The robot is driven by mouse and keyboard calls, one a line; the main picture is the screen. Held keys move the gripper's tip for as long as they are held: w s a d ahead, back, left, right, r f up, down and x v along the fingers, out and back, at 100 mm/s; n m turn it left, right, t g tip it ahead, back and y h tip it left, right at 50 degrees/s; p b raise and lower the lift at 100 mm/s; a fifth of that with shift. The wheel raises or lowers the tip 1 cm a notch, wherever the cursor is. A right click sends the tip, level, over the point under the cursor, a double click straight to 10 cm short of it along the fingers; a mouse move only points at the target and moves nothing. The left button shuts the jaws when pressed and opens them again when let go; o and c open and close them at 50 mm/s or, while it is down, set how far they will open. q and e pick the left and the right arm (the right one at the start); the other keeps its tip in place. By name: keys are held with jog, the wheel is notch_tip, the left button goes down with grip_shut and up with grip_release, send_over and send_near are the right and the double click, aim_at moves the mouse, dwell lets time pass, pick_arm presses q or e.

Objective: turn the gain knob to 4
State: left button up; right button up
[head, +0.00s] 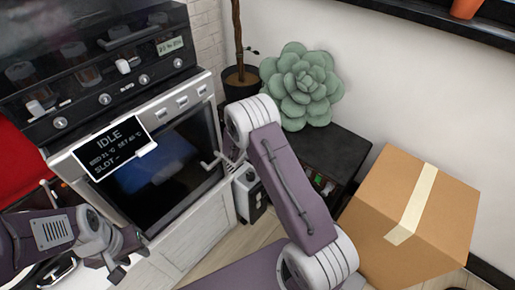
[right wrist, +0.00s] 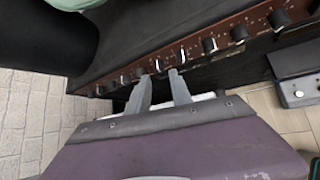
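A black amplifier (head: 322,152) stands on the floor beyond my right arm in the head view. In the right wrist view its brown front panel (right wrist: 262,22) carries a row of dark knobs with pale scale marks. My right gripper (right wrist: 159,74) has its two fingers apart and points at this row. A small knob (right wrist: 158,65) shows between and just beyond the fingertips; I cannot tell whether they touch it. Knob labels and pointer settings are too small to read, so I cannot tell which is gain. My left gripper (head: 128,258) is open and empty, low at the left.
A machine with a dark window and display (head: 108,150) fills the left. A grey pedal-like box (right wrist: 298,90) lies at the right in the right wrist view.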

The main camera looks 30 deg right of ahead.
jog(key=x, duration=0.4)
jog(key=shift+b, duration=0.3)
grip_shut()
jog(key=g+p, duration=0.1)
jog(key=p, duration=0.3)
jog(key=shift+w+n, duration=0.1)
jog(key=shift+n, duration=0.2)
grip_release()
jog(key=shift+r, duration=0.1)
